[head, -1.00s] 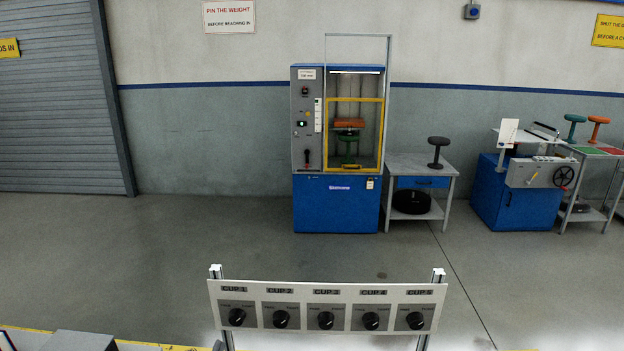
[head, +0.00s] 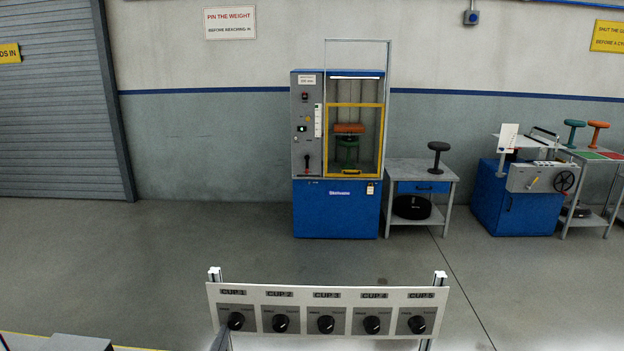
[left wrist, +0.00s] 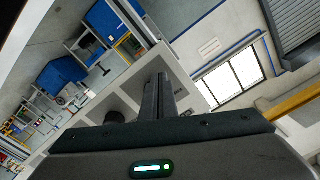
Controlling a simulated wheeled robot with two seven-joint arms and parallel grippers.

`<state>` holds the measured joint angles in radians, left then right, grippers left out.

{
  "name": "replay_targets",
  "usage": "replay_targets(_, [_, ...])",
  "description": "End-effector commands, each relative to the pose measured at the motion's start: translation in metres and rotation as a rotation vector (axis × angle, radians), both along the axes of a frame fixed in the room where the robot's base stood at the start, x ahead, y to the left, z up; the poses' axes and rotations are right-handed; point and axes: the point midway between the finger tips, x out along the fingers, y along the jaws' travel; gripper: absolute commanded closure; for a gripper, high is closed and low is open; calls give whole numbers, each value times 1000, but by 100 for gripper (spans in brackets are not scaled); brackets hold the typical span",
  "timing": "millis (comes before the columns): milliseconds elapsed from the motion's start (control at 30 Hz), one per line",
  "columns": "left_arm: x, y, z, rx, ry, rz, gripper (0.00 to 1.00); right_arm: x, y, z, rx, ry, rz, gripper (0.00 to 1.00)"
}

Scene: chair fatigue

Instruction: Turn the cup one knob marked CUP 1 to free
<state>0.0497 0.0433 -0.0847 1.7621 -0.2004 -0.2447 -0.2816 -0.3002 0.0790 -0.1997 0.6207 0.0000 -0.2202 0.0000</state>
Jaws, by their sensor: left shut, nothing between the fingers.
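The CUP 1 knob (head: 236,321) is a black round knob on a grey plate at the left end of the white panel (head: 327,292). Its label reads CUP 1; the small position words beside the knob are too blurred to read surely. My right gripper is out of view.
More like knobs, CUP 2 (head: 280,323) to CUP 5 (head: 417,324), stand in a row to the right. Metal posts hold the panel. Beyond open floor stand a blue test machine (head: 336,209), a small table (head: 450,170) and another blue machine (head: 500,205).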

Motion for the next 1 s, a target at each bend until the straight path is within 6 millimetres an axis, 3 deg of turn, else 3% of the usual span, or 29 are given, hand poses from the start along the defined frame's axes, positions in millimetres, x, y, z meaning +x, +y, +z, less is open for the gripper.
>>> replay_targets(1000, [0, -7, 1, -1, -5, -2, 100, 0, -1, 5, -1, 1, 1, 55])
